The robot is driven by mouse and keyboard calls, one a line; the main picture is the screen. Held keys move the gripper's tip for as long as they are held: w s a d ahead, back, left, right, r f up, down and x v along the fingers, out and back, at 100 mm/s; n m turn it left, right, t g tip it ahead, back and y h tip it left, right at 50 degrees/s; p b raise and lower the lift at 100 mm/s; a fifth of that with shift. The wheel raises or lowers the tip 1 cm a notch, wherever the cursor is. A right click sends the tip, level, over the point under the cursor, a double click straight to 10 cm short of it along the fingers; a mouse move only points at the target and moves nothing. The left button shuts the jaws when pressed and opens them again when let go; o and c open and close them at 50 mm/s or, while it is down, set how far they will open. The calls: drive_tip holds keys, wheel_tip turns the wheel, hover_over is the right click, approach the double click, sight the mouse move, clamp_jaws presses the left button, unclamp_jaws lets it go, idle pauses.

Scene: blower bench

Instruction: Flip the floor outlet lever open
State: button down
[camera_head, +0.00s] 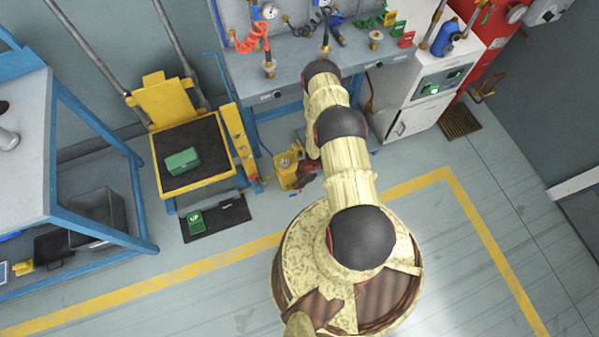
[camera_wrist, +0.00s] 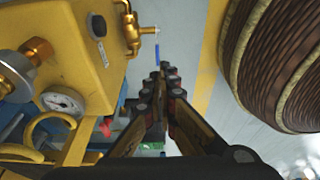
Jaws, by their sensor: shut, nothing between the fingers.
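A yellow floor unit (camera_head: 288,166) with brass fittings stands on the floor below the bench. In the wrist view the yellow unit (camera_wrist: 75,50) fills the upper left, with a round gauge (camera_wrist: 62,102) and a brass outlet tap (camera_wrist: 131,32) on its side. A thin blue piece (camera_wrist: 157,52), possibly the lever, shows just right of the tap, near its tip. My gripper (camera_wrist: 163,72) is shut and empty, its tips just below the blue piece in the picture; I cannot tell if they touch. In the head view my gripper (camera_head: 307,174) is small and dark, right beside the unit.
A yellow lift platform (camera_head: 222,178) carrying a green box (camera_head: 182,162) stands left of the unit. The bench (camera_head: 290,72) with hoses is behind, and a white cabinet (camera_head: 412,95) to the right. My own base is close on the right. Open floor (camera_head: 520,190) lies further right.

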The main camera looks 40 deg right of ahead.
sight(293, 195)
drive_tip(key=b+x, duration=0.3)
drive_tip(key=x, duration=0.6)
drive_tip(key=shift+f+b, duration=0.35)
drive_tip(key=shift+w+r+h+p, duration=0.15)
drive_tip(key=shift+h+p, duration=0.15)
drive_tip(key=shift+p, duration=0.8)
drive_tip(key=shift+w+h+p, duration=0.15)
drive_tip(key=shift+h+p, duration=0.15)
drive_tip(key=shift+p, duration=1.25)
drive_tip(key=shift+a+p, duration=0.15)
drive_tip(key=shift+p, duration=0.65)
drive_tip(key=shift+a+g+h+p, duration=0.15)
drive_tip(key=shift+g+h+p, duration=0.15)
drive_tip(key=shift+h+p, duration=0.1)
drive_tip(key=shift+a+f+b, duration=0.4)
drive_tip(key=shift+f+b, duration=0.45)
drive_tip(key=shift+b, duration=0.25)
drive_tip(key=shift+r, duration=0.15)
